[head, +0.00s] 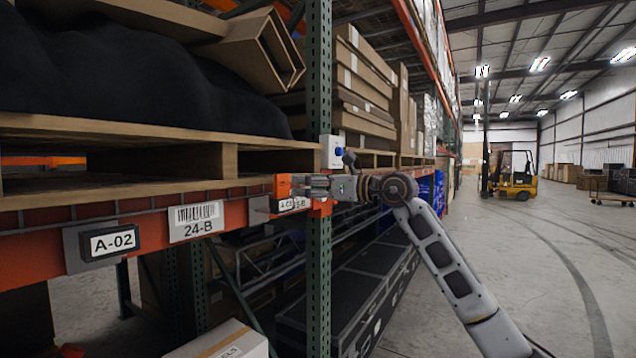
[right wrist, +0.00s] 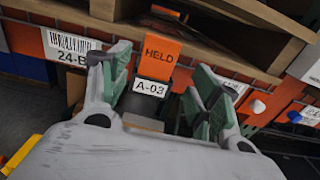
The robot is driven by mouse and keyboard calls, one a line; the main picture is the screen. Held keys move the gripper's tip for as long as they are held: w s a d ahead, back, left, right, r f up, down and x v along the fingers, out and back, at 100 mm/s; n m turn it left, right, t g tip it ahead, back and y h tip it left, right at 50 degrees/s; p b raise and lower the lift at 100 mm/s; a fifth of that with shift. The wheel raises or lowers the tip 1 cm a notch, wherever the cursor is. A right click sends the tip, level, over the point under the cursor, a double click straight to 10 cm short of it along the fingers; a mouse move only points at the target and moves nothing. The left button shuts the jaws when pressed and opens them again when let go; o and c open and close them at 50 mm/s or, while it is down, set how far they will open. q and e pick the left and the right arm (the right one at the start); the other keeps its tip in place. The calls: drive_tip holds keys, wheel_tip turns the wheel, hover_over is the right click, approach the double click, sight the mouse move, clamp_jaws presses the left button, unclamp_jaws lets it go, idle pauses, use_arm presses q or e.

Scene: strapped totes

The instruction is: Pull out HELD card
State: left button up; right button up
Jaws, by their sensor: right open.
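The orange HELD card (right wrist: 160,50) stands upright behind the A-03 label (right wrist: 151,88) on the rack beam. In the head view the card (head: 283,186) is a small orange patch just left of my right gripper (head: 309,187). In the right wrist view my right gripper (right wrist: 158,88) is open, with one green-padded finger on each side of the card and label. I see gaps between the fingers and the card. The card's lower edge is hidden behind the label. My left gripper is not in view.
The orange beam (head: 147,232) carries an A-02 label (head: 110,242) and a 24-B barcode label (head: 195,221). A wooden pallet (head: 120,133) sits above. A green upright (head: 318,270) and a white box with a blue button (head: 333,152) are close to my gripper.

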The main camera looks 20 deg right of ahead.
sight(284, 183)
drive_tip(key=shift+p+x, duration=2.05)
drive_tip(key=shift+x, duration=1.8)
drive_tip(key=shift+p+x, duration=0.4)
drive_tip(key=shift+x, duration=0.4)
drive_tip(key=shift+c, duration=0.2)
drive_tip(key=c, duration=0.9)
drive_tip(key=shift+r, duration=0.1)
drive_tip(key=shift+r+p, duration=0.85)
drive_tip(key=shift+r, duration=0.35)
drive_tip(key=shift+r, duration=1.25)
drive_tip(key=shift+s+d, duration=0.1)
drive_tip(key=shift+s, duration=0.1)
